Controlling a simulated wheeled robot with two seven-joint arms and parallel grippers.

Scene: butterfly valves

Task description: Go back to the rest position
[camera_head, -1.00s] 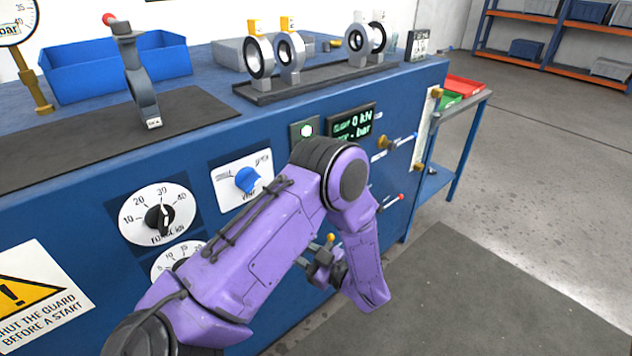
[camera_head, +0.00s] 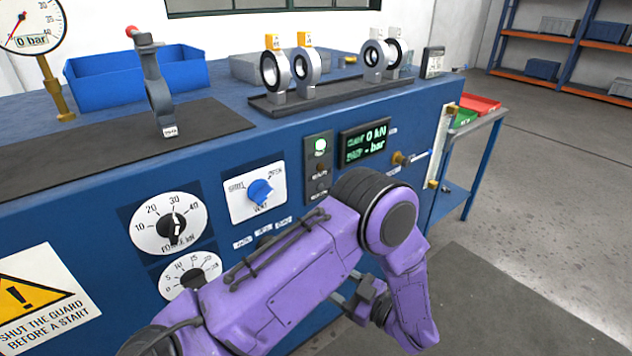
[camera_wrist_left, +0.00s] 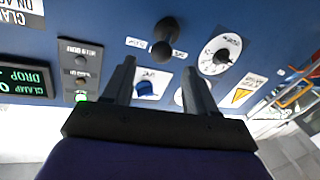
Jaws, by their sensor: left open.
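My left arm (camera_head: 290,275) is purple and comes in from the lower left of the head view, bent at a dark-capped joint, in front of the blue bench panel. My left gripper (camera_wrist_left: 159,67) shows in the wrist view with its two dark fingers spread apart and nothing between them. The fingers point toward the panel, which appears upside down there. A black knob (camera_wrist_left: 167,40) and a blue selector (camera_wrist_left: 150,88) show behind and between the fingers. In the head view the gripper is partly hidden behind the forearm. My right gripper is in neither view.
The blue bench (camera_head: 105,200) carries a blue bin (camera_head: 135,78), an upright lever-topped valve (camera_head: 155,90) and several ring-shaped valves on a dark rail (camera_head: 335,92). A force dial (camera_head: 170,223) and blue selector (camera_head: 260,192) are on the panel. Open floor (camera_head: 540,200) lies to the right.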

